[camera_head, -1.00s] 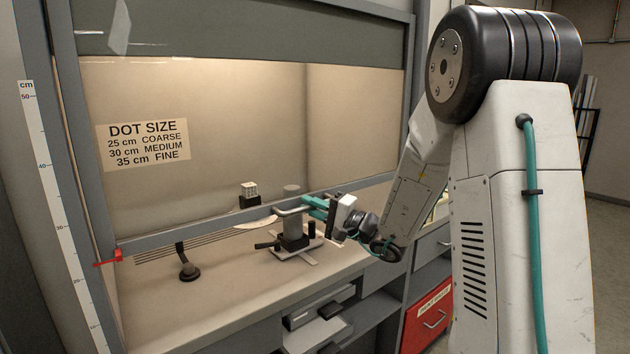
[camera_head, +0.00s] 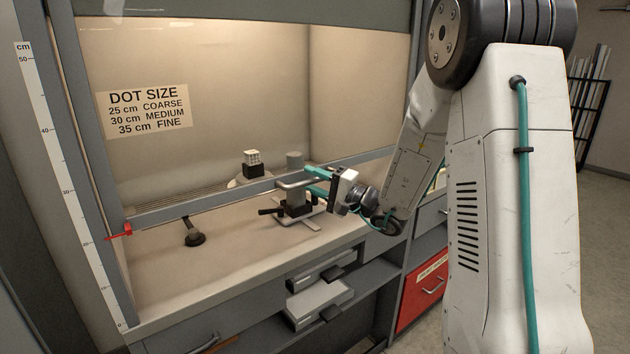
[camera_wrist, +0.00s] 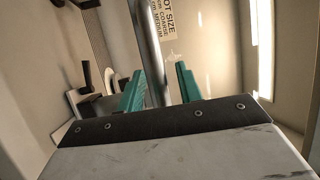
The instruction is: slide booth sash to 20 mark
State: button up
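The booth sash (camera_head: 245,186) has a grey bottom rail across the opening, with a metal tube handle (camera_head: 296,183) on its front. A red pointer (camera_head: 121,231) on its left end stands just above the 20 mark of the white cm scale (camera_head: 62,178). My gripper (camera_head: 316,181) is at the handle's right part. In the wrist view the handle (camera_wrist: 151,45) runs between the two teal fingers (camera_wrist: 160,80), which stand close around it.
Inside the booth are a stand with a dark knob (camera_head: 296,205), a small white lattice cube on a dark block (camera_head: 253,170) and a black-based post (camera_head: 194,238).

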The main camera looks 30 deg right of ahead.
jog(key=v, duration=0.7)
jog(key=shift+s+d, duration=0.2)
jog(key=shift+s, duration=0.15)
